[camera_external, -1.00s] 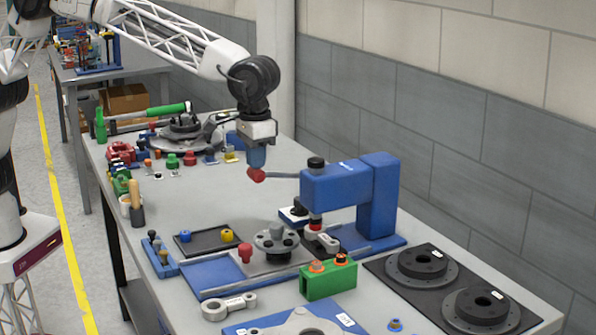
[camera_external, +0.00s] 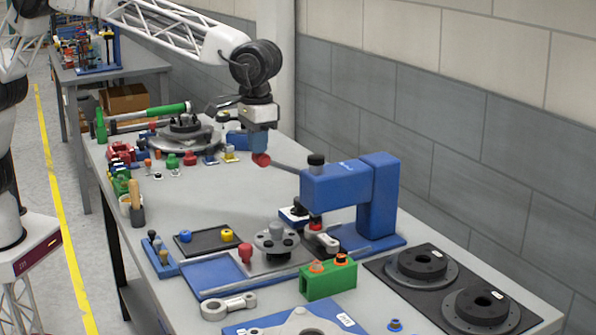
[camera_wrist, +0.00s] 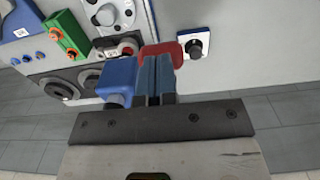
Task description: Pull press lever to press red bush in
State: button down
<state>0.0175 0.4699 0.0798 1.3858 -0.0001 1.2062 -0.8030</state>
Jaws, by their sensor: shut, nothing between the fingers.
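The blue press (camera_external: 340,185) stands right of centre. Its lever (camera_external: 288,168) reaches left and slopes up to a red knob (camera_external: 262,160). My gripper (camera_external: 259,150) is shut just above the knob, apparently touching it and not gripping it. In the wrist view my blue fingers (camera_wrist: 156,65) lie in front of the red knob (camera_wrist: 168,50), with the blue press head (camera_wrist: 117,78) to the left. The red bush (camera_external: 316,226) is under the press ram at the end of a grey link (camera_external: 323,242), partly hidden by the ram; I cannot tell how deep it sits.
A green block (camera_external: 328,282) with orange-topped parts stands in front of the press. A black tray (camera_external: 208,241) and a disc with posts (camera_external: 276,240) lie to its left. A black plate with round parts (camera_external: 426,265) is at right.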

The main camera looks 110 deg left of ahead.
jog(key=shift+w+a+r, duration=0.1)
jog(key=shift+a+r, duration=0.05)
jog(key=shift+r, duration=0.85)
jog(key=shift+w+a+r, duration=0.1)
jog(key=shift+r, duration=0.9)
jog(key=shift+s+r, duration=0.1)
jog(key=shift+s+r, duration=0.1)
jog(key=shift+s, duration=0.1)
jog(key=s+r+m+t, duration=0.15)
jog(key=s+r, duration=0.25)
jog(key=s, duration=1.3)
jog(key=s+r+m, duration=0.3)
jog(key=s+r, duration=0.1)
jog(key=s, duration=1.3)
jog(key=s+f+m, duration=0.2)
jog(key=s+f, duration=0.4)
jog(key=s, duration=1)
jog(key=s+f+m+t, duration=0.1)
jog(key=s+f, duration=0.5)
jog(key=s, duration=1.1)
jog(key=shift+s+a+m, duration=0.25)
jog(key=shift+a+m, duration=0.15)
jog(key=shift+m, duration=0.45)
